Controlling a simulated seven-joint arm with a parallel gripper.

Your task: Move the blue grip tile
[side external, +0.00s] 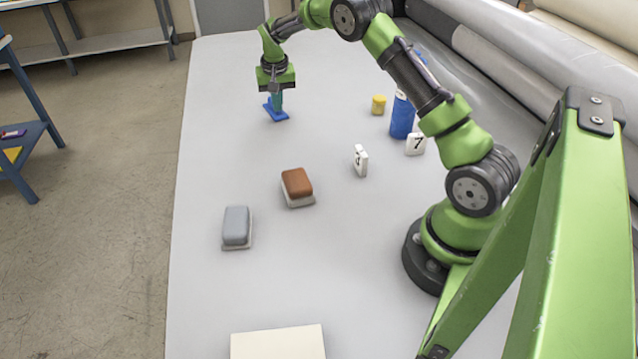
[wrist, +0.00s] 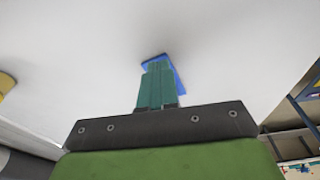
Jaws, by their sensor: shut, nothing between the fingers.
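The blue grip tile (side external: 275,113) lies flat on the grey table at its far end, in the side external view. My gripper (side external: 276,104) points down right at the tile, with its teal fingers closed together and nothing between them. In the wrist view the fingers (wrist: 157,70) cover much of the tile. Only the tile's blue edges (wrist: 180,80) show behind and beside the fingertips. I cannot tell whether the fingertips touch it.
A brown-topped block (side external: 297,185) and a grey-topped block (side external: 236,226) lie nearer on the table (side external: 330,270). A cream panel (side external: 278,343) is at the front. A yellow cylinder (side external: 378,105), a blue can (side external: 402,118) and white number pieces (side external: 361,160) stand to the right.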

